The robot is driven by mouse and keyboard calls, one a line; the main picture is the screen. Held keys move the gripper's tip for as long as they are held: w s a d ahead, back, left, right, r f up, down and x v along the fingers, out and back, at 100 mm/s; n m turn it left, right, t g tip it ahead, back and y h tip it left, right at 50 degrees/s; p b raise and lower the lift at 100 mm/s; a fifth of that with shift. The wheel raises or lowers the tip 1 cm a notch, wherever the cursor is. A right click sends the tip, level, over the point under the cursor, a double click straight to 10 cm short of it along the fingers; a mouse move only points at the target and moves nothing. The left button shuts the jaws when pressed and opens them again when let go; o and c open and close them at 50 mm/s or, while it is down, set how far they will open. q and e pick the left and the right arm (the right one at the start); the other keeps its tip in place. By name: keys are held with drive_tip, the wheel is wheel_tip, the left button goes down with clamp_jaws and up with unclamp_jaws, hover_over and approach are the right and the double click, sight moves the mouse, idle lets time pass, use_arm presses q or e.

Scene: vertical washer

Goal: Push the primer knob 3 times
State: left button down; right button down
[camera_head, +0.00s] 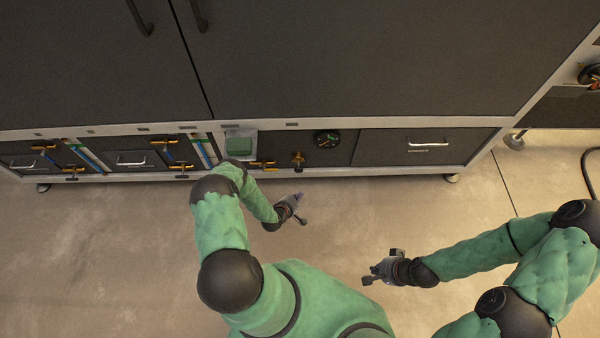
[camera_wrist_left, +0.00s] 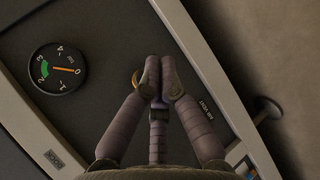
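A brass knob (camera_head: 298,159) sits on the dark lower panel of the machine, left of a round gauge (camera_head: 327,139); I take it to be the primer knob. My left gripper (camera_head: 298,207) is in front of the panel. In the left wrist view its fingers (camera_wrist_left: 160,75) are together with nothing seen between them. A small brass edge (camera_wrist_left: 136,80) shows just behind the left finger, and the rest is hidden. I cannot tell whether the fingers touch it. My right gripper (camera_head: 380,268) is open and empty, over the floor away from the machine.
The gauge (camera_wrist_left: 57,70) has a green band and an orange needle. More brass valves (camera_head: 263,165), a green box (camera_head: 241,142) and drawers with handles (camera_head: 428,142) line the lower front. Large dark doors (camera_head: 320,60) rise above. The floor (camera_head: 120,250) in front is clear.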

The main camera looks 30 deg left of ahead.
sight(298, 170)
use_arm(q)
drive_tip(key=w+a+b, duration=0.1)
drive_tip(key=w+a, duration=0.3)
drive_tip(key=w, duration=0.3)
drive_tip(key=shift+w+a, duration=0.25)
drive_tip(key=shift+a, duration=0.05)
drive_tip(key=shift+w, duration=0.15)
idle(1.4)
drive_tip(key=shift+w+a, duration=0.2)
drive_tip(key=shift+w+a+r, duration=0.1)
drive_tip(key=shift+w+a, duration=0.4)
drive_tip(key=shift+w, duration=0.25)
drive_tip(key=shift+w+a+r, duration=0.1)
drive_tip(key=shift+w+a, duration=0.4)
drive_tip(key=shift+w, duration=0.2)
idle(2.2)
drive_tip(key=shift+s+d, duration=0.1)
drive_tip(key=shift+s+d+f+p, duration=0.1)
drive_tip(key=shift+s+d, duration=0.25)
drive_tip(key=shift+s, duration=0.2)
drive_tip(key=shift+s+d+p, duration=0.1)
drive_tip(key=shift+s+d, duration=0.25)
drive_tip(key=shift+s, duration=0.25)
drive_tip(key=shift+s+d+f+p, duration=0.1)
drive_tip(key=shift+s+d, duration=0.25)
drive_tip(key=shift+s, duration=0.2)
